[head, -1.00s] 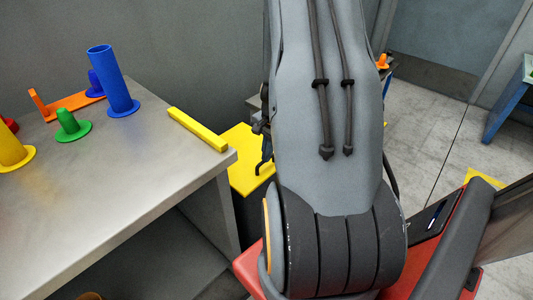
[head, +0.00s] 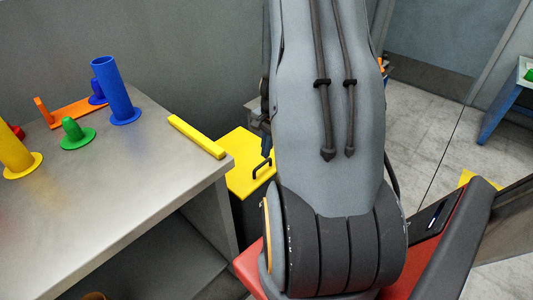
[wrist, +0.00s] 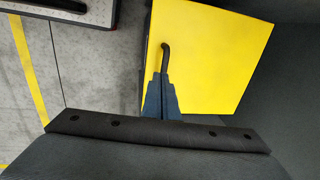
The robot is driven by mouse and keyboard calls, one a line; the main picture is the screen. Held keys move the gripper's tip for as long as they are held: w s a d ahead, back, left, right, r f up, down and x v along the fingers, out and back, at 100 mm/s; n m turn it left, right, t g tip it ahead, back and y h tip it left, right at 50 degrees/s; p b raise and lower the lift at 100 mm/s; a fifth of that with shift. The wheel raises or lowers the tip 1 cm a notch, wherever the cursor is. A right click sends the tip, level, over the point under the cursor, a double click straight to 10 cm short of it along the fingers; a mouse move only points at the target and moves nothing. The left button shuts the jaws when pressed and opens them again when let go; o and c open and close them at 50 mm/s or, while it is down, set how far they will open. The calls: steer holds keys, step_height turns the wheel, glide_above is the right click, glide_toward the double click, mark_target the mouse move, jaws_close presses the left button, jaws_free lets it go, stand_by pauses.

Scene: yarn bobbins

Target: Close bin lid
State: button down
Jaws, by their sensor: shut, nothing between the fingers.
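The bin's yellow lid (head: 240,150) lies flat over the dark bin body (head: 252,214), right of the table in the head view. A black handle (head: 262,168) stands near the lid's front edge. In the wrist view the lid (wrist: 215,55) fills the upper middle, with the handle (wrist: 165,55) at its left edge. My gripper (wrist: 160,76) is shut and empty, its blue-grey fingertips close to the handle's lower end in that view. Whether they touch it I cannot tell. In the head view my arm hides most of my gripper (head: 266,150) and the lid's right side.
A grey wall is close behind the bin.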

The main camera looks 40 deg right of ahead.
step_height(320, 180, up, 9)
steer(key=s, duration=0.1)
steer(key=shift+s+f, duration=0.15)
steer(key=shift+s, duration=0.15)
steer(key=shift+d, duration=0.1)
